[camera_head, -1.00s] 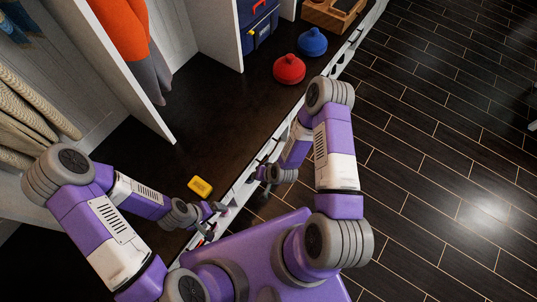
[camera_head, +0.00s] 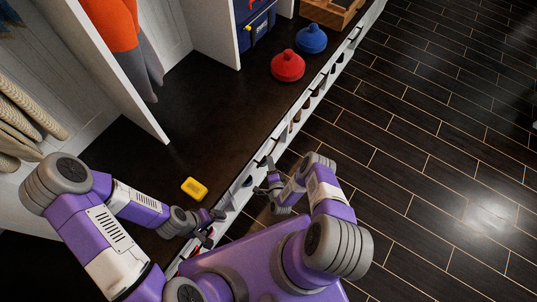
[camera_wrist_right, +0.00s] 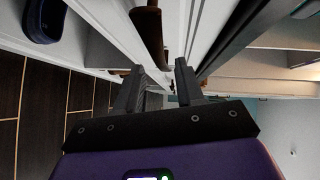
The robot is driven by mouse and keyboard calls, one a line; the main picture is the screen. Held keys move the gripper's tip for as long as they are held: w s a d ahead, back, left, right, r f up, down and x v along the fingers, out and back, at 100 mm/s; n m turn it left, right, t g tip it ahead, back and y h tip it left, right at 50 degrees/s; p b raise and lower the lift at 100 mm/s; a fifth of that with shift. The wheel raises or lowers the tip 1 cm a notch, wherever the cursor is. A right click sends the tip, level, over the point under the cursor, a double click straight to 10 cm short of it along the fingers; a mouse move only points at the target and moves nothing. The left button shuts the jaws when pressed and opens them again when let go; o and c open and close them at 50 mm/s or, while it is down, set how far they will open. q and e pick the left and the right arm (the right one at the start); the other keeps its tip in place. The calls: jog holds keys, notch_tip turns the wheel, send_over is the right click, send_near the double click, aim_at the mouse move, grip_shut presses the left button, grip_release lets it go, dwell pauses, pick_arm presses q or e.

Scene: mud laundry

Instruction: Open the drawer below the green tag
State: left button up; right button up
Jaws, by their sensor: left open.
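The white drawer fronts (camera_head: 318,95) with dark handles run along the front edge of the dark bench. I cannot make out a green tag in the head view. In the right wrist view, a brown bar-like handle (camera_wrist_right: 149,35) stands out from a white front, just ahead of my right gripper (camera_wrist_right: 159,78). That gripper's two dark fingers are apart with nothing clearly held between them. In the head view my right gripper (camera_head: 265,189) is beside the bench front. My left gripper (camera_head: 213,228) is open near the bench edge, below the yellow block.
A yellow block (camera_head: 194,188) lies on the bench top (camera_head: 215,125). A red item (camera_head: 288,66) and a blue item (camera_head: 312,39) stand further back, near a wooden box (camera_head: 333,12). White dividers (camera_head: 125,75) rise from the bench. The dark floor (camera_head: 430,150) at right is clear.

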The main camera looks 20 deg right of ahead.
aim_at(269, 153)
jog(key=b+x, duration=0.2)
jog(key=x, duration=0.4)
jog(key=shift+c, duration=0.4)
grip_shut()
